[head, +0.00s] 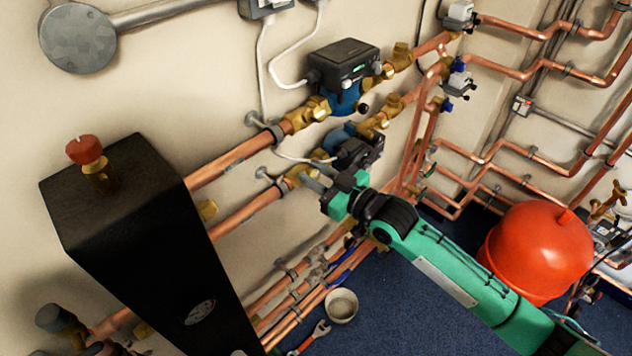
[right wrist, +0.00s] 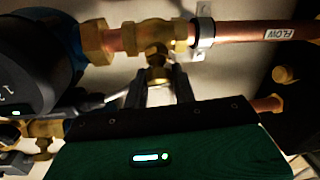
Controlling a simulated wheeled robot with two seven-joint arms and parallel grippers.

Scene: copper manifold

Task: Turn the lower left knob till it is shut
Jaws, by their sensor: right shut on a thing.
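The lower left brass valve (head: 298,173) sits on the lower copper pipe, left of the lower dark pump (head: 358,152). My right gripper (head: 318,178) reaches it from the right, its fingers close together at the valve's front. In the right wrist view, the dark fingers (right wrist: 160,88) are shut on the lower left knob, just below a small brass stem (right wrist: 157,73) on the valve body (right wrist: 152,36). The knob is mostly hidden between the fingers, so its exact angle cannot be told. My left gripper is not in view.
The upper pump (head: 343,66) and upper left valve (head: 312,110) are close above my gripper. A black box (head: 115,215) with a red-topped fitting (head: 85,150) stands at left. A red tank (head: 540,248) is at right. A pipe labelled FLOW (right wrist: 270,33) runs behind.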

